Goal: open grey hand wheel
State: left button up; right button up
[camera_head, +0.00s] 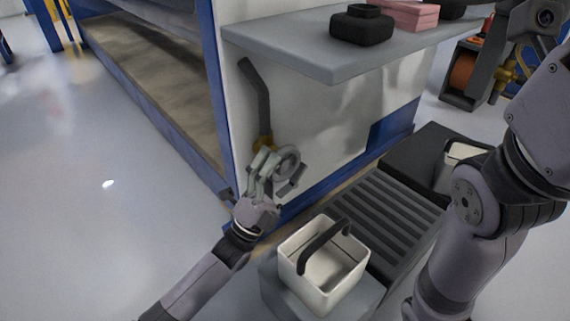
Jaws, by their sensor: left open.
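The grey hand wheel (289,158) is mounted low on the white machine panel, left of centre in the head view. My left gripper (267,168) is at the wheel's left side, with its fingers overlapping the wheel's near edge in the picture. It is open. I cannot tell whether the fingers touch the rim, and they hide part of the wheel. My right arm bends along the right side of the view; its gripper does not show.
A dark lever (255,92) rises above the wheel. A grey shelf (330,50) juts out overhead, holding a black case (362,27) and a pink box (408,14). A white basket (322,268) and a ribbed dark platform (392,208) stand below. Open floor (90,190) lies left.

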pick_arm(q)
jog(key=v, duration=1.2)
